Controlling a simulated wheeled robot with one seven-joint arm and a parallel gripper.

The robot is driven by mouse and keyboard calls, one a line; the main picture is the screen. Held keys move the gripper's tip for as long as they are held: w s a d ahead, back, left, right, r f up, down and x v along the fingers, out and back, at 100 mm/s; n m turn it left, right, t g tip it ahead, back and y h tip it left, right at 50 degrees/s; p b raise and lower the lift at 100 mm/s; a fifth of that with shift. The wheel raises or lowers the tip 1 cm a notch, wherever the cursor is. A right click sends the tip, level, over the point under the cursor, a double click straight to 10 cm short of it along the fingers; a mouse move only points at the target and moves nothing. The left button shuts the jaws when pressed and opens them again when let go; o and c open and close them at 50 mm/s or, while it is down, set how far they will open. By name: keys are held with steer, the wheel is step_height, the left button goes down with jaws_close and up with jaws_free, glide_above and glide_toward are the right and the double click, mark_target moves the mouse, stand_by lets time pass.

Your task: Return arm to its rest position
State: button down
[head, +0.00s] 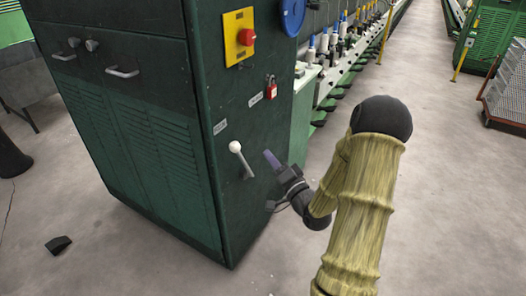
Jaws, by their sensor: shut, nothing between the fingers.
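My arm (358,205), in a yellowish sleeve with dark joints, reaches up from the bottom right and bends back toward the green machine cabinet. My gripper (272,160) is in front of the cabinet's side face. It looks shut with nothing held. It is to the right of a lever with a white knob (235,147), and a gap shows between them in the picture. I cannot tell how close the fingertips are to the cabinet face.
The green cabinet (150,150) fills the left and centre, with a yellow plate and red knob (246,37) and a red padlock (271,88). A spinning frame (345,50) runs behind it. A dark piece (58,243) lies on the floor.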

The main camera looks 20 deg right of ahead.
steer(key=a+f+n+g+h, duration=0.2)
steer(key=a+f+n+g, duration=0.45)
steer(key=g, duration=0.25)
steer(key=s+a+r+n+g+h, duration=0.15)
steer(key=s+a+g, duration=0.3)
steer(key=s, duration=0.45)
steer(key=s+a+r+n+g, duration=0.15)
steer(key=s+a+g, duration=0.3)
steer(key=s, duration=0.45)
steer(key=w+p+v, duration=0.2)
steer(key=p+v, duration=0.9)
steer(key=p, duration=0.1)
steer(key=w+d+r+p+v, duration=0.1)
steer(key=w+p+v, duration=0.2)
steer(key=p+v, duration=0.8)
steer(key=shift+r+n+p, duration=0.25)
steer(key=shift+n+p, duration=0.1)
steer(key=shift+p, duration=0.4)
steer(key=shift+w, duration=0.1)
